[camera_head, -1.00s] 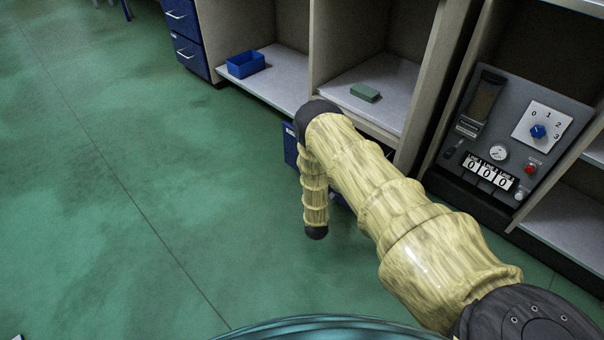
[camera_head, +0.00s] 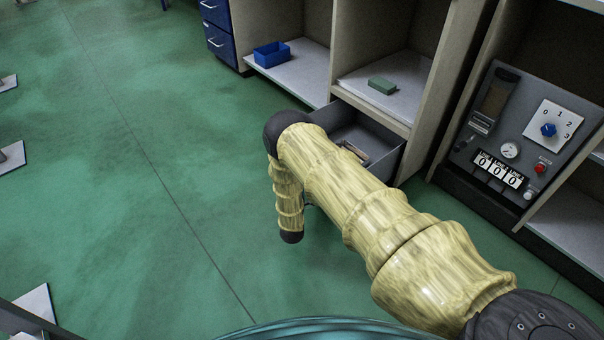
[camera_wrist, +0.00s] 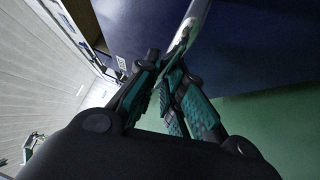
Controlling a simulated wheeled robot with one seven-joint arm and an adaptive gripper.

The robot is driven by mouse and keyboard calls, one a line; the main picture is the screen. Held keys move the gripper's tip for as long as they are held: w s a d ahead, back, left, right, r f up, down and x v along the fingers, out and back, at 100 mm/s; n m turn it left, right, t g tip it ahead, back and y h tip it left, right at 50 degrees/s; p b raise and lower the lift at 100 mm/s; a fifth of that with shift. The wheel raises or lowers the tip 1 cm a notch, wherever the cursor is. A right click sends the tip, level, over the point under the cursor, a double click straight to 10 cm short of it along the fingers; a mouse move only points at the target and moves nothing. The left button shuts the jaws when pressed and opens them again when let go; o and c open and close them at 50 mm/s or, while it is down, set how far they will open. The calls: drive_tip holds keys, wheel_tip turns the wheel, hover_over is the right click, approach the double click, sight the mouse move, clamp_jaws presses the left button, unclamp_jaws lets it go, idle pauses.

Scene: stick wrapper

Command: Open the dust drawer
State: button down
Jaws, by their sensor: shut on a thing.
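The dust drawer (camera_head: 384,143) is pulled out below the shelf bay in the head view. Its grey interior shows, with a small light brown thing (camera_head: 352,152) inside. My arm hides most of its front. In the wrist view the blue drawer front (camera_wrist: 255,45) fills the upper right, with a pale metal handle (camera_wrist: 195,18) on it. My gripper (camera_wrist: 168,72) is shut on this handle, its teal-padded fingers meeting around the handle's near end. In the head view my gripper is hidden behind my arm.
A blue bin (camera_head: 271,55) and a green block (camera_head: 382,85) sit on the shelves above. A control panel (camera_head: 520,130) with a dial and counters stands at right. Blue drawers (camera_head: 217,32) stand at upper left.

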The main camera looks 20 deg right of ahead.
drive_tip(key=shift+s+a, duration=0.3)
drive_tip(key=shift+a, duration=0.25)
drive_tip(key=shift+s+a, duration=0.25)
drive_tip(key=shift+a, duration=0.25)
drive_tip(key=shift+w+a, duration=0.1)
drive_tip(key=c, duration=1.5)
unclamp_jaws()
drive_tip(key=shift+a, duration=0.1)
drive_tip(key=v, duration=1.2)
drive_tip(key=shift+w+a, duration=0.1)
